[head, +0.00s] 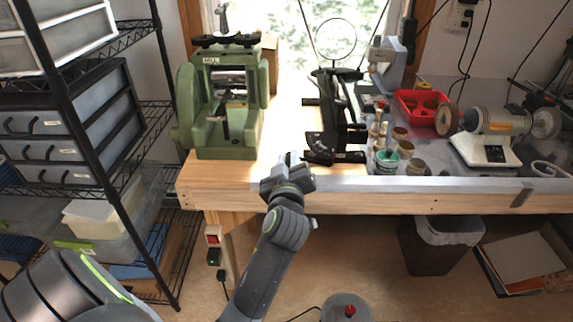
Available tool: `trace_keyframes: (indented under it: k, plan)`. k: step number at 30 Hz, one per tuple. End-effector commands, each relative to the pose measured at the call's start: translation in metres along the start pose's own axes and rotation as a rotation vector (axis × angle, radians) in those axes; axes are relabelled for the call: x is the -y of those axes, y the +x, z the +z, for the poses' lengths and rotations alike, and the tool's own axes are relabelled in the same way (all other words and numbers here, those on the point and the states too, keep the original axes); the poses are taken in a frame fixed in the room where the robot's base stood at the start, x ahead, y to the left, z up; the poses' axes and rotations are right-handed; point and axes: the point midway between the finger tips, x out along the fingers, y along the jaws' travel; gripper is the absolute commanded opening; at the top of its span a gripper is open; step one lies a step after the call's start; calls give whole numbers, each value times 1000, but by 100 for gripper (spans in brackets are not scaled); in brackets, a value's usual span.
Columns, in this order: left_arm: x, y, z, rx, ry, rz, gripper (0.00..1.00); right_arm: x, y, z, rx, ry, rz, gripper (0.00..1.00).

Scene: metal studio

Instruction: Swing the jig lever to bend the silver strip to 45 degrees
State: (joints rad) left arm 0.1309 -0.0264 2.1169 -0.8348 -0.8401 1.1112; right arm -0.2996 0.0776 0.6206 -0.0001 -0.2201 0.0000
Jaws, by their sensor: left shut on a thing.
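A black metal jig (336,115) stands upright on the wooden bench, with a dark curved plate with pale marks (318,150) at its foot. My left gripper (290,163) is at the bench's front edge, just left of and in front of that plate. Its jaws are shut on a small silver-grey piece (291,157). I cannot tell whether this piece is the strip or part of the lever, or whether it touches the jig. No other silver strip can be made out. The lever cannot be picked out clearly. My right gripper is out of view.
A green press (220,100) stands to the left on the bench (420,203). Several small jars (387,160), a red bin (420,103) and a bench grinder (492,130) stand to the right. A black wire shelf (150,110) stands at the far left.

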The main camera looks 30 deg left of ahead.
Motion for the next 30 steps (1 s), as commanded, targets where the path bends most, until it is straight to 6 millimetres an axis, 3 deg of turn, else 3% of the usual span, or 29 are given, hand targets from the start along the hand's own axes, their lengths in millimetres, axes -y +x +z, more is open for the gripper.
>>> trace_keyframes:
  k: [1,18,19,23,30]
  plan:
    - [6,0,11,22,-7,-15,0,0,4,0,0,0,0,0]
    - [6,-1,14,28,-27,-17,0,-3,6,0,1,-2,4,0]
    - [6,-1,14,28,-28,-17,24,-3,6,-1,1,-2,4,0]
    - [6,-1,14,27,-26,-16,40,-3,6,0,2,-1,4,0]
    - [4,0,11,21,-23,-13,41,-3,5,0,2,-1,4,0]
